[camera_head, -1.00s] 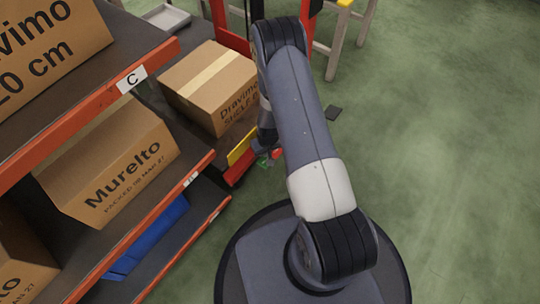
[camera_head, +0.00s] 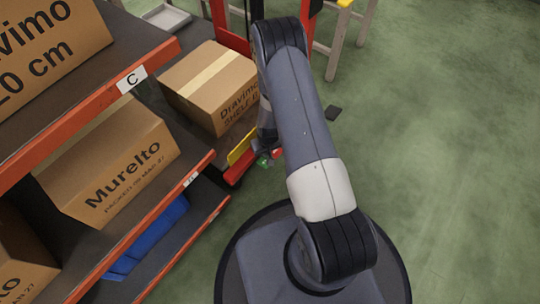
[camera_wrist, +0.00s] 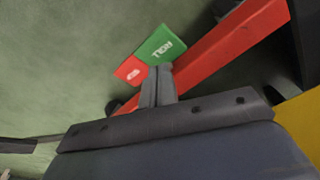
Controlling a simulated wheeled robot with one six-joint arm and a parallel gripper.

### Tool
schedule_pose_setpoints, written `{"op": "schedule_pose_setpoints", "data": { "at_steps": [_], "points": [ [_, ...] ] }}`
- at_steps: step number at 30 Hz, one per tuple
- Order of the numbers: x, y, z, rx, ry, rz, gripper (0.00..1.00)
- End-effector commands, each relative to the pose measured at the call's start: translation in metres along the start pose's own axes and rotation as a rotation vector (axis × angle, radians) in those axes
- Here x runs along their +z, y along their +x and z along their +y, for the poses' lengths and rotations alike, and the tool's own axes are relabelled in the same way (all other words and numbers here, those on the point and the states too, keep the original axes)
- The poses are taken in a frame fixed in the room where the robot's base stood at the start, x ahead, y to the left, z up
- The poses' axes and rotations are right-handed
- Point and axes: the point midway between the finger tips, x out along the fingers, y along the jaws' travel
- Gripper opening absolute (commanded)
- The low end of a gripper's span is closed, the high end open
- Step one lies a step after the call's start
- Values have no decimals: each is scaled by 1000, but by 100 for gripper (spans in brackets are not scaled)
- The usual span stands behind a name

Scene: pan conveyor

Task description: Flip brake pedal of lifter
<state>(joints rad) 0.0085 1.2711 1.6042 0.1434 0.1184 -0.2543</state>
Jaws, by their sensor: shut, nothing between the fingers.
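The lifter's brake pedal shows in the wrist view as a green plate (camera_wrist: 161,45) with lettering and a red plate (camera_wrist: 130,70) beside it, next to a red bar (camera_wrist: 215,55) of the lifter. My gripper (camera_wrist: 158,72) is shut and empty; its fingertips overlap the lower edge of the green plate in the picture. I cannot tell whether they touch it. In the head view the green plate (camera_head: 264,161) and the red plate (camera_head: 277,154) show small beside my arm, and my gripper is mostly hidden there.
A shelf rack with an orange edge (camera_head: 150,222) stands at left, holding cardboard boxes (camera_head: 112,170). A box (camera_head: 212,85) sits near the lifter's yellow part (camera_head: 241,150).

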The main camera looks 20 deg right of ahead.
Motion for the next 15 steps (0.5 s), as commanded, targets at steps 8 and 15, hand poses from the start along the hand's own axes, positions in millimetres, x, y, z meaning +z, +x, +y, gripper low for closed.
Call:
{"op": "schedule_pose_setpoints", "data": {
  "at_steps": [8, 15],
  "points": [
    [0, 1, 0, 0, 0, 0, 0],
    [1, 4, 0, 0, 0, 0, 0]
  ]
}}
